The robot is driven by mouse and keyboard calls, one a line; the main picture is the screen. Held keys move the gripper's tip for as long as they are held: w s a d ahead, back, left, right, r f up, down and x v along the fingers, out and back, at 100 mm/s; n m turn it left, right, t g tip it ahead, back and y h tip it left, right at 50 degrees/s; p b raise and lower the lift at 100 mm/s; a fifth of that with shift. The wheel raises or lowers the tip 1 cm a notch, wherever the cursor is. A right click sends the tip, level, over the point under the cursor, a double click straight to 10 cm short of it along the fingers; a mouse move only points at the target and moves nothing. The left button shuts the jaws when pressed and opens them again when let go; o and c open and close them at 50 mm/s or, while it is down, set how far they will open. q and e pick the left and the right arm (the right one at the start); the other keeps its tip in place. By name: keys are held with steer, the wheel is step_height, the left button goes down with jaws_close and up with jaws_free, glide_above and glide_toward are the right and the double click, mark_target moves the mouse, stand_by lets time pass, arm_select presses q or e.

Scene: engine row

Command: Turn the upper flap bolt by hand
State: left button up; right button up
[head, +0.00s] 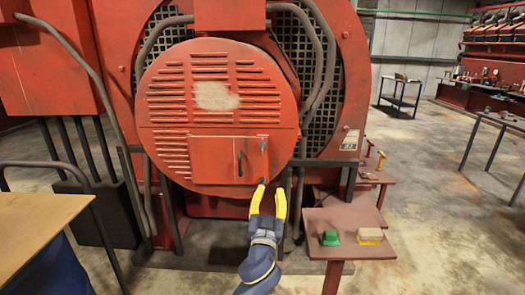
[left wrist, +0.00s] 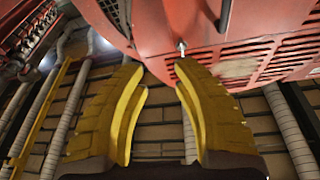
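The red round cover (head: 170,110) of the engine has a rectangular flap (head: 215,160) in its lower half. A small upper bolt (head: 262,139) shows by the flap's upper right corner. My left gripper (head: 271,188) has yellow fingers spread apart with nothing between them. It points up at the cover's lower right edge, below the upper bolt. In the left wrist view, the open gripper (left wrist: 160,70) has a small metal bolt (left wrist: 181,47) beyond its fingertips, nearer the right finger and apart from it. I cannot tell which bolt this is. My right gripper is not in view.
A small red table (head: 335,222) at right holds a green object (head: 330,238) and a tan-and-yellow block (head: 370,236). A wooden tabletop (head: 35,225) stands at lower left. Hoses (head: 315,60) run beside the cover. The floor (head: 435,200) at right is open.

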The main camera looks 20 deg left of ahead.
mark_target(262, 147)
arm_select(q)
step_height(262, 147, up, 4)
steer(key=s+a+n+y, duration=0.2)
steer(key=s, duration=0.1)
steer(key=shift+n, duration=0.5)
steer(key=x, duration=1.7)
steer(key=shift+w+a+f, duration=0.15)
steer(key=shift+w+f, duration=0.1)
steer(key=shift+w, duration=0.1)
steer(key=shift+o, duration=0.3)
jaws_close()
